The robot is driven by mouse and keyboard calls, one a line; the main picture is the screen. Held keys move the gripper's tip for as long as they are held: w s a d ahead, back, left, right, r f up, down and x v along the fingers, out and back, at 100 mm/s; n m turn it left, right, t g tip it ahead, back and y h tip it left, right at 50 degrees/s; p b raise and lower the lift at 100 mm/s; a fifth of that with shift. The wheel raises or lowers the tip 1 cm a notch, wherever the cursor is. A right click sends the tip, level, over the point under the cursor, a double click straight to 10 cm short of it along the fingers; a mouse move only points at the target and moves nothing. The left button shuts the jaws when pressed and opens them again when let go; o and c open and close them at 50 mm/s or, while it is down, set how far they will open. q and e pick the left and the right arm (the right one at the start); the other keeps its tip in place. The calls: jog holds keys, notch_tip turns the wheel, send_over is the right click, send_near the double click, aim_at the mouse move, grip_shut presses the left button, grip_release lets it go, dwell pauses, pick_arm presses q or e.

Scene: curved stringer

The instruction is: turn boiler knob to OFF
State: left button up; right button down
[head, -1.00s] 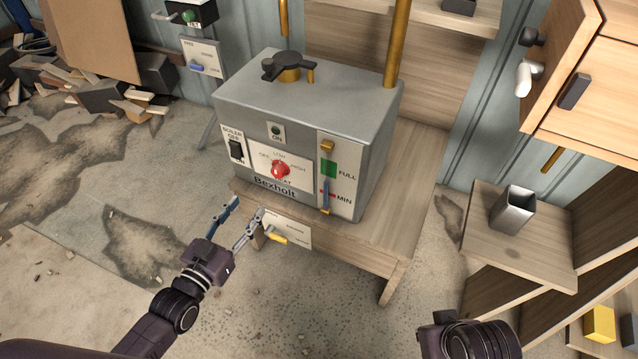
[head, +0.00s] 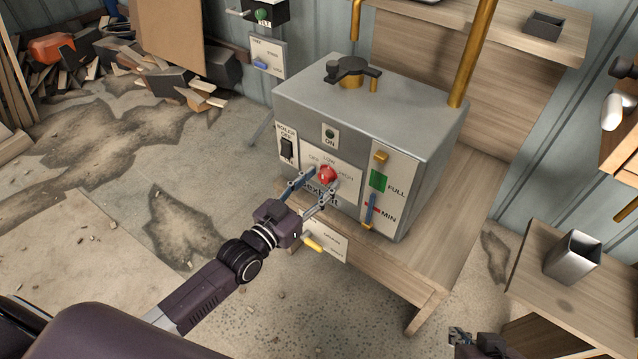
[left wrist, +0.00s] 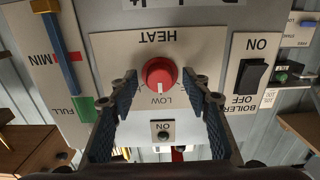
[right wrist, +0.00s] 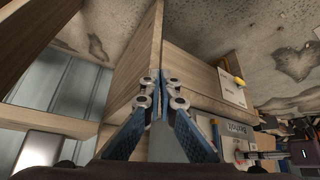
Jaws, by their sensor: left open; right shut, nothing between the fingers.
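The boiler (head: 365,140) is a grey metal box on a wooden stand. Its red round heat knob (head: 328,175) sits on a white plate with OFF, LOW and HIGH marks. In the left wrist view, upside down, the knob (left wrist: 159,74) shows a white pointer line toward LOW. My left gripper (head: 312,188) is open in front of the boiler, its fingers on either side of the knob; I cannot tell if they touch it. A black boiler ON/OFF switch (head: 287,149) is left of the knob. My right gripper (right wrist: 160,95) is shut and empty, low at right, away from the boiler.
A level gauge with a FULL and MIN scale (head: 378,180) is right of the knob. A lower plate with a yellow lever (head: 313,243) is under the boiler. A metal square cup (head: 572,257) stands on a wooden shelf at right. Open floor lies at left.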

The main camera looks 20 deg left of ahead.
pick_arm(q)
jog(key=shift+c, duration=0.7)
jog(key=c, duration=1)
jog(key=shift+n+p, duration=0.75)
jog(key=shift+n, duration=0.35)
jog(key=shift+r+n, duration=0.1)
jog(key=shift+n, duration=0.4)
jog(key=n+p, duration=0.1)
jog(key=n, duration=0.2)
jog(key=shift+n, duration=0.3)
jog(key=n, duration=0.5)
jog(key=shift+d+p, duration=0.1)
jog(key=shift+p, duration=0.25)
pick_arm(e)
jog(key=s+d+g, duration=0.2)
jog(key=s+g, duration=0.1)
jog(key=s, duration=0.4)
jog(key=shift+f+h, duration=0.15)
jog(key=shift+h, duration=0.25)
jog(key=shift+s, duration=0.1)
pick_arm(q)
jog(key=o, duration=1.1)
